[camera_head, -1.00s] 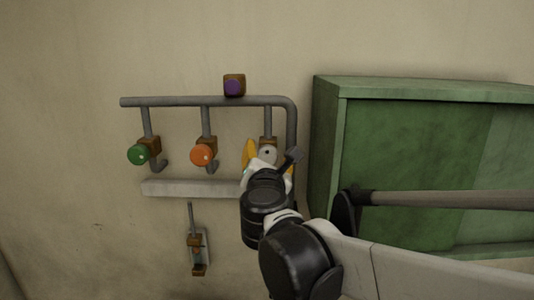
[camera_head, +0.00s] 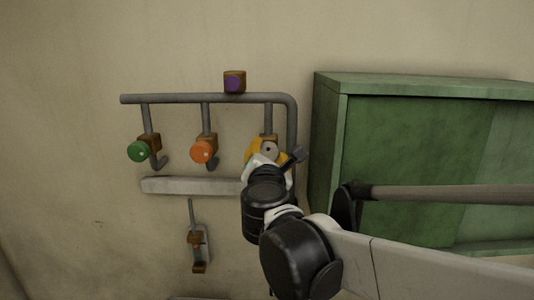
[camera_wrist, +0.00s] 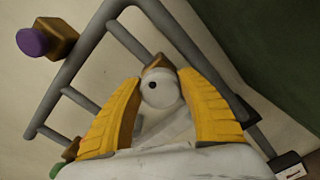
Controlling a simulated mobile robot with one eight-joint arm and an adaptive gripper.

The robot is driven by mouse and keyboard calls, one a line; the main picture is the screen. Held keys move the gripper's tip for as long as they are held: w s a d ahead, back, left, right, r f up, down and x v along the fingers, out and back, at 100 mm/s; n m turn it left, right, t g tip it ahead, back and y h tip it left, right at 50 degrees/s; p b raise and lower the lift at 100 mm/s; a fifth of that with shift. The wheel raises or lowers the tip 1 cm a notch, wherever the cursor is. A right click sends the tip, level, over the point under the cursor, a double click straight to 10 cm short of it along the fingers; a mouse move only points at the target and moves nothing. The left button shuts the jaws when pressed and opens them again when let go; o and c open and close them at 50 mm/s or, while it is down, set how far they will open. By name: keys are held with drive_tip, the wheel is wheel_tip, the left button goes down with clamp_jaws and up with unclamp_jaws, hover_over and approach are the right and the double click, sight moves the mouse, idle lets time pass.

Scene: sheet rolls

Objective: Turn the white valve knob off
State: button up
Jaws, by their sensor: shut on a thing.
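The white valve knob (camera_wrist: 160,88) sits between the two yellow fingers of my gripper (camera_wrist: 162,110) in the wrist view. The fingers are closed on its sides. The knob's turn position is hard to tell.
A green knob (camera_head: 138,151) and an orange knob (camera_head: 203,151) are on the branches to the left. A purple knob (camera_head: 234,82) sits above the top pipe (camera_head: 180,99). A green cabinet (camera_head: 415,160) stands close on the right. A grey ledge (camera_head: 190,186) and a small lever fitting (camera_head: 197,250) are below.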

drive_tip(key=m+b, duration=0.1)
drive_tip(key=m, duration=0.7)
drive_tip(key=shift+f+m+b, duration=0.1)
drive_tip(key=shift+m+b, duration=0.3)
drive_tip(key=m, duration=0.4)
drive_tip(key=shift+b, duration=0.35)
drive_tip(key=shift+m, duration=1.9)
drive_tip(key=o, duration=1.2)
drive_tip(key=shift+c, duration=0.2)
